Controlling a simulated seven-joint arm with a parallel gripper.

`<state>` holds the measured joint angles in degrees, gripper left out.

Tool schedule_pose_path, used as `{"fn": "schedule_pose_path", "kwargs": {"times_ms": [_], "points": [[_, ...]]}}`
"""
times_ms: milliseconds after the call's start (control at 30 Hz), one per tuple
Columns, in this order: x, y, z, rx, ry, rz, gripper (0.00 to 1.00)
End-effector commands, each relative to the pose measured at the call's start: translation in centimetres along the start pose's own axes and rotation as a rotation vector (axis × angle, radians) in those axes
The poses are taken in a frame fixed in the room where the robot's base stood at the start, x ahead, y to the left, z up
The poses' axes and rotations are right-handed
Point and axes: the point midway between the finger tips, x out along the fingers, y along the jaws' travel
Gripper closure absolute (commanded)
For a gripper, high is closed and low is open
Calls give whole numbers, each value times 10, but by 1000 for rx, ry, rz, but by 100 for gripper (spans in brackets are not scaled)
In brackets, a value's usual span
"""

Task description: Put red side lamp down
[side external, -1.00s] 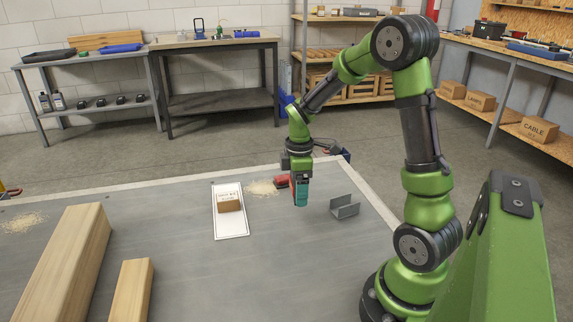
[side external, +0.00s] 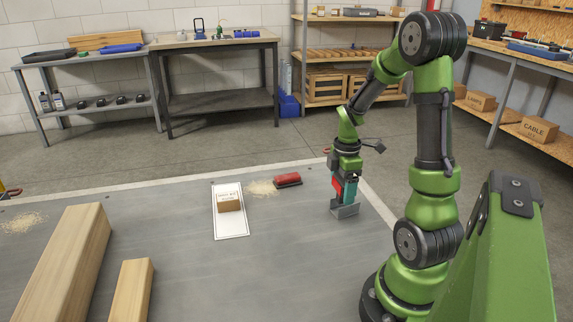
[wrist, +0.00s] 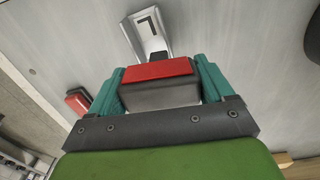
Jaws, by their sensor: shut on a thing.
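My gripper (side external: 346,194), with teal fingers, is shut on a red block with a dark grey body, which I take to be the red side lamp (side external: 337,184). In the wrist view the lamp (wrist: 158,70) sits between the two teal fingers, its red face toward the far side. The gripper points down just above or at a grey metal bracket (side external: 344,211) on the table. The bracket also shows in the wrist view (wrist: 150,35), just beyond the lamp. I cannot tell whether the lamp touches it; the fingers hide part of the lamp.
A similar red piece with a dark base (side external: 287,180) lies on the table (side external: 270,270) to the left. A white sheet (side external: 231,228) bears a small brown box (side external: 229,206). Wooden beams (side external: 75,260) lie at the left. The table's middle front is clear.

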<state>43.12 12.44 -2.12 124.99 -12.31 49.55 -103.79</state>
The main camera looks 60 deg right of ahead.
Motion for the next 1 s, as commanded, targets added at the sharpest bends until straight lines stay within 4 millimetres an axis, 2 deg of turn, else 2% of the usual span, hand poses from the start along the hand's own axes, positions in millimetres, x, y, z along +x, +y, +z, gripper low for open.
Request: {"fn": "schedule_pose_path", "kwargs": {"times_ms": [33,200,400,667,833,1000], "points": [[2,15,0,0,-1,-1,55],[7,60,0,1,0,0,55],[9,96,0,2,0,0,55],[11,114,0,1,-1,0,55],[40,111,0,2,-1,-4,55],[46,111,0,2,0,1,55]]}}
